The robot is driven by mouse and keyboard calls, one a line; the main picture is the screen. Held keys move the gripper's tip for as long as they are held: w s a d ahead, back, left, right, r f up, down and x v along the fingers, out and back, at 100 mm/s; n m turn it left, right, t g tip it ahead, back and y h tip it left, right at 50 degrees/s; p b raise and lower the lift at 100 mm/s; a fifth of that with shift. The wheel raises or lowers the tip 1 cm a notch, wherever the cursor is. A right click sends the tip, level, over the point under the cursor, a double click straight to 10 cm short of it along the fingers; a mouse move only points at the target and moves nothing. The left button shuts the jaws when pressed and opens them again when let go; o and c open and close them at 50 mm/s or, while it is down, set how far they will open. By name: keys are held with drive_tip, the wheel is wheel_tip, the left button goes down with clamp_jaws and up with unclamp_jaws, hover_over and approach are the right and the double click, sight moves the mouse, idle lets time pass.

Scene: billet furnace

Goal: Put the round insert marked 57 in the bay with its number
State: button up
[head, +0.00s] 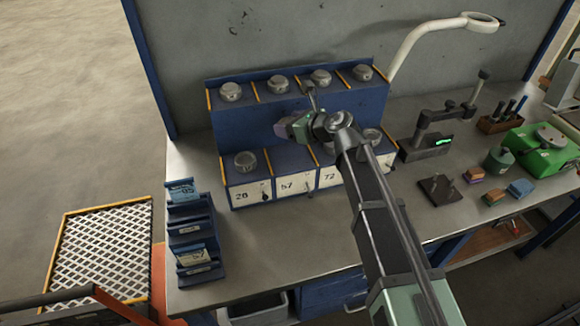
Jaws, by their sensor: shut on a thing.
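My gripper (288,128) is in the head view, in front of the blue rack (240,124) and above its lower row. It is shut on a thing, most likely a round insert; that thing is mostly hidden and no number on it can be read. The bay marked 57 (293,187) is in the lower row, second from the left, below my gripper, and no insert shows in it. Bay 28 (248,192) to its left holds a grey round insert (246,161). Bay 72 (329,177) is to its right, partly behind my arm.
Several round inserts (231,91) sit on the rack's upper row. Another insert (371,137) shows beyond my arm. A blue card holder (190,232) stands at front left, one card reading 57. A lamp (430,35), dark stand (425,150) and green machine (540,142) are at right.

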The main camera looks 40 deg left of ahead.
sight(290, 157)
wheel_tip(290, 157, down, 10)
drive_tip(key=b, duration=0.7)
drive_tip(key=shift+r, duration=0.35)
drive_tip(key=shift+f, duration=0.15)
drive_tip(key=o, duration=0.9)
drive_tip(key=shift+f, duration=0.1)
drive_tip(key=o, duration=0.5)
